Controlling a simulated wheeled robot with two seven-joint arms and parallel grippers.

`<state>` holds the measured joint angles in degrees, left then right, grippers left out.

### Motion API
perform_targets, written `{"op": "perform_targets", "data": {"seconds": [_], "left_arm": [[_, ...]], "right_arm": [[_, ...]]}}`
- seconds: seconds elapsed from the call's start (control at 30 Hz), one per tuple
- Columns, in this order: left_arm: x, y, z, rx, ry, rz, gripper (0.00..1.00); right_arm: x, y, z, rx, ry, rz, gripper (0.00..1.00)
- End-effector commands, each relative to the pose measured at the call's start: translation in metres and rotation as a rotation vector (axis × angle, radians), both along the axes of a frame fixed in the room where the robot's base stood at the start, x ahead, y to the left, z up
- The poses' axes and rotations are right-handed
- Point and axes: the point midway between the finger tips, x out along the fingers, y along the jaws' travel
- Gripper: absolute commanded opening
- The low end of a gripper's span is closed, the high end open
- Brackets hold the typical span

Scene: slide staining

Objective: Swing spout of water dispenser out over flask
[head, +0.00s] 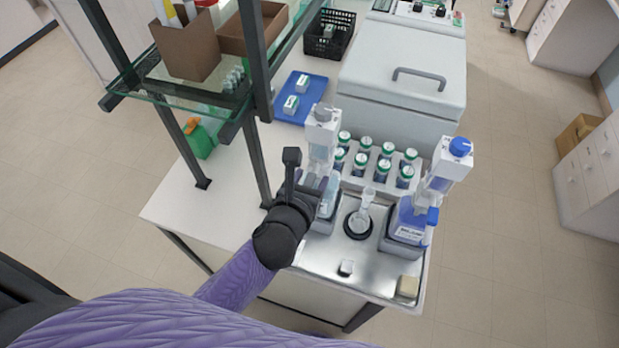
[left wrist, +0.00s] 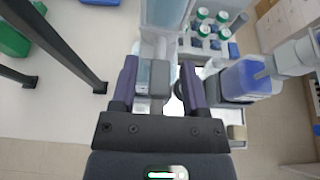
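The dispenser with a grey cap and a pale, clear body (head: 322,130), apparently the water one, stands upright at the left of the steel tray. The flask (head: 360,221), small and clear, sits on a black ring to its right, with something pale in its neck. My left gripper (head: 318,186) is at the pale dispenser's lower body and partly covers it. In the left wrist view, the purple fingers (left wrist: 158,75) are apart, with a grey block of the dispenser (left wrist: 158,88) between them. Contact is unclear, and the spout's direction is hidden. My right gripper is out of view.
A second dispenser with a blue cap and blue liquid (head: 410,222) stands right of the flask. Several green-capped bottles (head: 365,144) stand in a rack behind. A shelf post (head: 255,100) rises left of my arm.

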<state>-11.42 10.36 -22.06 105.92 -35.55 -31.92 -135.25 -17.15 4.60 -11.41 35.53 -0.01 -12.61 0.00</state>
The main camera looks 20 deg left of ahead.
Motion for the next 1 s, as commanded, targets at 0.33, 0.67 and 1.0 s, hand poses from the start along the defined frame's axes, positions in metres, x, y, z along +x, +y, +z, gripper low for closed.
{"op": "perform_targets", "data": {"seconds": [0.33,0.67,1.0], "left_arm": [[-0.0002,0.0001,0.0,0.0,0.0,0.0,0.0],[-0.0004,0.0,-0.0001,0.0,0.0,0.0,0.0],[-0.0004,0.0,-0.0002,0.0,0.001,0.0,0.0]], "right_arm": [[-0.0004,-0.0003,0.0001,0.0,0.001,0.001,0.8],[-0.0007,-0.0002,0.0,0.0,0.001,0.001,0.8],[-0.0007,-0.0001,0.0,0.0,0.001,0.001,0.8]]}}
